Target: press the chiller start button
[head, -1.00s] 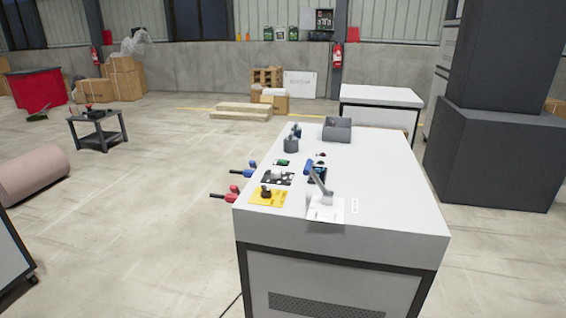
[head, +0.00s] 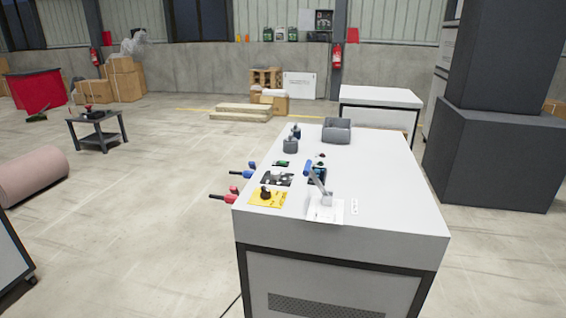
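The white cabinet (head: 390,195) stands in the middle of the head view with several controls on its top. A small dark plate with a green part (head: 282,163) lies toward the top's left edge. Nearer is a black panel (head: 277,179) with pale and green parts. A yellow plate (head: 268,198) carries a black knob. A lever with a blue grip (head: 317,178) rises from a white base plate and partly covers a dark panel (head: 319,173). Labels are too small to read, so I cannot tell which control is the chiller start button. Neither gripper is in view.
Blue (head: 243,173) and red (head: 229,197) handles stick out from the cabinet's left side. A grey bin (head: 337,130) and a grey cup (head: 290,145) stand at its far end. A dark column (head: 497,150) stands at right. The floor left of the cabinet is open.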

